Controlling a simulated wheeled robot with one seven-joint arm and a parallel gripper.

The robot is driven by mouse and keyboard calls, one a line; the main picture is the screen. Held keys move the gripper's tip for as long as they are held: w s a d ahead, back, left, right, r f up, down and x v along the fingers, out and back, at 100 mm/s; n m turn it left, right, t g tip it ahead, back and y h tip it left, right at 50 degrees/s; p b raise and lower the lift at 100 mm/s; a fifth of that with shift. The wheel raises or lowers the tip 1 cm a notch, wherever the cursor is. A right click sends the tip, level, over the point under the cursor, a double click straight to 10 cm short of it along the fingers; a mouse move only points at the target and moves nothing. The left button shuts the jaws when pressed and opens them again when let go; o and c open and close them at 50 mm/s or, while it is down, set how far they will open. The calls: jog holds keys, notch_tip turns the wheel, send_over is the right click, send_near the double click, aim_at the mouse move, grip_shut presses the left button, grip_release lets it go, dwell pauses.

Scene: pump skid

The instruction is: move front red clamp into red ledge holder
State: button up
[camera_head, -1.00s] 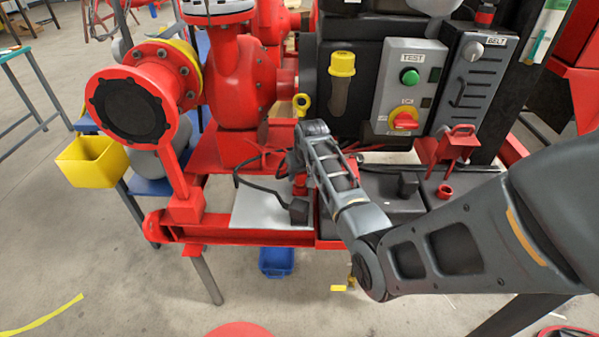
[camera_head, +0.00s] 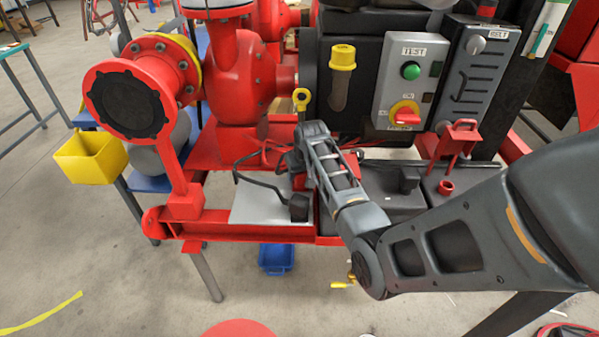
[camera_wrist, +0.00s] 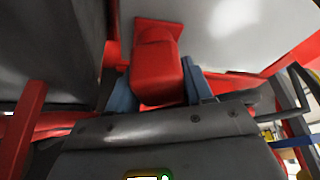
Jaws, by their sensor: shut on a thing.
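In the wrist view, the blue-grey fingers of my gripper (camera_wrist: 160,86) are shut on a red block-like part, which I take for the front red clamp (camera_wrist: 158,70). Its flared end points away from me over a pale grey surface. In the head view my gripper is mostly hidden behind my wrist, beside the pump above the skid's front plate. Thin red bars show beside it; I cannot tell whether they belong to the clamp. A red bracket (camera_head: 455,138) stands at the right below the control boxes. I cannot tell which part is the red ledge holder.
A small red cup (camera_head: 446,187) sits on the dark ledge at the right.

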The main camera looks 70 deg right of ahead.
jog(key=shift+f, duration=0.1)
jog(key=o, duration=1.3)
jog(key=shift+o, duration=0.2)
jog(key=v, duration=0.7)
jog(key=shift+s+a+r, duration=0.1)
jog(key=shift+r, duration=0.25)
jog(key=shift+a, duration=0.1)
